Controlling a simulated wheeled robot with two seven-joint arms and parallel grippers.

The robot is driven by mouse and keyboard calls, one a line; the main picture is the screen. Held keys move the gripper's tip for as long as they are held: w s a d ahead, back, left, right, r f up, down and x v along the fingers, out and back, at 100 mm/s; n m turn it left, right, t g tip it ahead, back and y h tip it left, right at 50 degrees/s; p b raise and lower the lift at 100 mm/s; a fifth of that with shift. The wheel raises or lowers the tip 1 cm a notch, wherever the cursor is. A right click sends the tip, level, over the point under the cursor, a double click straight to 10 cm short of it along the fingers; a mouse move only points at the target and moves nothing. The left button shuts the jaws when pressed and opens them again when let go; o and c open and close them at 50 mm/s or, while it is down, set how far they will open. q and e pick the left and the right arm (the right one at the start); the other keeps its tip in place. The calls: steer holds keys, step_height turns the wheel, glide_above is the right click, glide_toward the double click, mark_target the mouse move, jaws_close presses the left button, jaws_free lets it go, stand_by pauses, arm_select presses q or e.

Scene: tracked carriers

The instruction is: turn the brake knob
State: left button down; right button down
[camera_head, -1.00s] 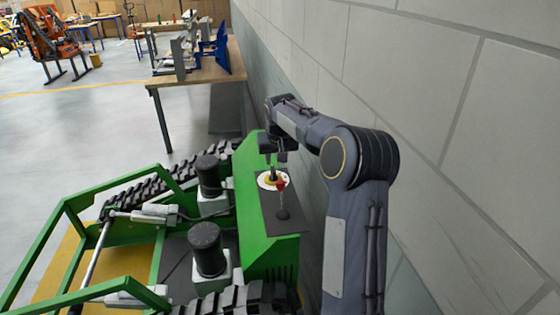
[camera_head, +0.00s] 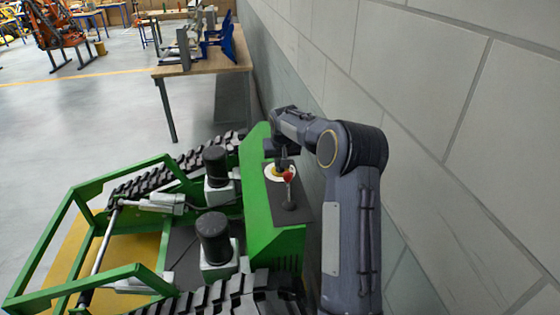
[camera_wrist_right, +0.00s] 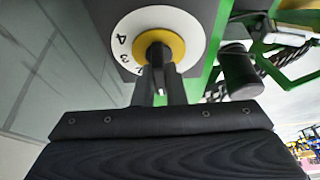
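The brake knob shows in the right wrist view as a dark knob (camera_wrist_right: 155,52) on a yellow disc, in a white numbered dial (camera_wrist_right: 118,38). In the head view the dial (camera_head: 271,176) lies on the dark top panel of the green carrier (camera_head: 268,232), partly hidden by my gripper. My right gripper (camera_head: 282,166) is at the knob from above. In the right wrist view its two fingers (camera_wrist_right: 160,75) reach the knob with a narrow gap between them. I cannot tell whether they grip it. My left gripper is not in view.
A red-tipped lever (camera_head: 288,177) stands on the panel close beside the dial. A grey block wall (camera_head: 440,130) runs along the right, close to my right arm. Black motors (camera_head: 213,238) and tracks (camera_head: 240,298) are left of the panel. A wooden table (camera_head: 205,65) stands behind.

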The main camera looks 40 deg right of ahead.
stand_by(0.4)
steer(key=m+h+b, duration=0.1)
steer(key=m, duration=0.2)
steer(key=shift+f, duration=0.1)
steer(key=m+g, duration=0.1)
steer(key=m, duration=0.2)
steer(key=shift+m+g+h, duration=0.3)
steer(key=shift+h, duration=0.1)
steer(key=m+g, duration=0.1)
steer(key=m, duration=0.2)
steer(key=shift+m+h+p, duration=0.3)
steer(key=shift+p, duration=0.05)
steer(key=m+g+p, duration=0.1)
steer(key=m, duration=0.2)
steer(key=shift+g, duration=0.4)
steer(key=shift+m+g+p, duration=0.3)
steer(key=shift+m+p, duration=0.35)
steer(key=shift+m, duration=0.55)
